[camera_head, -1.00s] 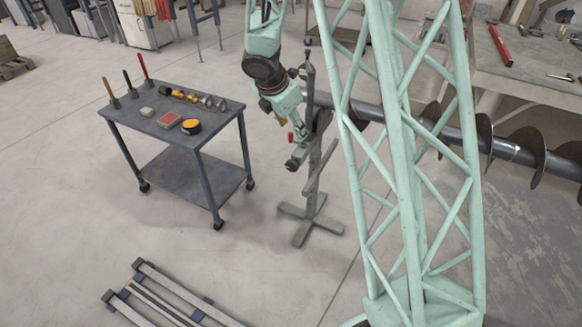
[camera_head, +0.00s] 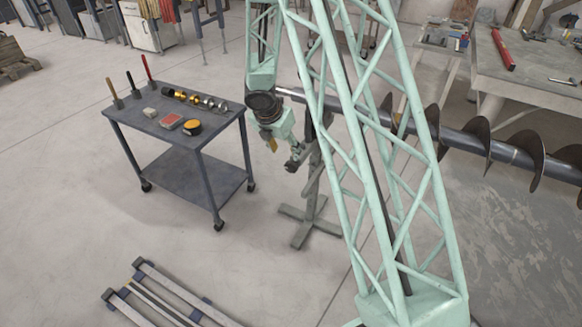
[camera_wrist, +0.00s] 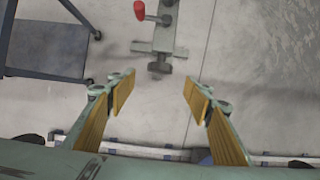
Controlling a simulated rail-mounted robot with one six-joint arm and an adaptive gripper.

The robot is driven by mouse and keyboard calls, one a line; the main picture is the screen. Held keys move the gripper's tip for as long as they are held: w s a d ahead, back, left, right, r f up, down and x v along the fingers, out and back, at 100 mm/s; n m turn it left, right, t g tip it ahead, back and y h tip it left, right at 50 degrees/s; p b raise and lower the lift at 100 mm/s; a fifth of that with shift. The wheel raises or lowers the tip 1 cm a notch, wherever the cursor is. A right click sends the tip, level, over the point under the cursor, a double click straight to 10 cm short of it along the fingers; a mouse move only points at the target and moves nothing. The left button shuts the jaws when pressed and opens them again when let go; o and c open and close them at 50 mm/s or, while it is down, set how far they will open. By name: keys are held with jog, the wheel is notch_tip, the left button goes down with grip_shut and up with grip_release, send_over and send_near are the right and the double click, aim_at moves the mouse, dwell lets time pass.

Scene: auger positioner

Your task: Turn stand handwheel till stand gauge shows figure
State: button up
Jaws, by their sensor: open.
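The grey stand (camera_head: 303,232) stands on a cross-shaped foot on the floor, under the left part of the auger shaft. Its upper part is partly hidden behind my arm in the head view. In the wrist view, the stand's foot (camera_wrist: 158,48) shows at the top, with a red handle knob (camera_wrist: 140,10), probably the handwheel's, at the top edge. The gauge cannot be made out in either view. My gripper (camera_wrist: 160,90) is open and empty, its yellow-padded fingers spread below the stand in the picture. It also shows in the head view (camera_head: 280,145), close to the stand's upper part.
The auger (camera_head: 465,140) runs right from the stand. A blue-grey cart (camera_head: 175,145) with tools stands to the left. A workbench (camera_head: 530,70) is at the back right. Rails (camera_head: 170,300) lie on the floor in front. The floor between cart and stand is clear.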

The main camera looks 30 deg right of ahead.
aim_at(287, 163)
jog(key=shift+f, duration=0.15)
jog(key=shift+b+x, duration=2.3)
jog(key=shift+x, duration=4.45)
jog(key=c, duration=0.9)
jog(key=shift+o, duration=0.2)
jog(key=shift+g+p, duration=0.4)
jog(key=shift+p, duration=2.1)
jog(key=g+h+p, duration=0.1)
jog(key=p, duration=0.7)
jog(key=shift+n+g+h, duration=0.3)
jog(key=shift+w+a+g+h+p, duration=0.1)
jog(key=shift+g+h+p, duration=0.45)
jog(key=shift+p, duration=1.3)
jog(key=shift+n+g+h+p, duration=0.25)
jog(key=shift+n+g+p, duration=0.05)
jog(key=shift+g+p, duration=0.35)
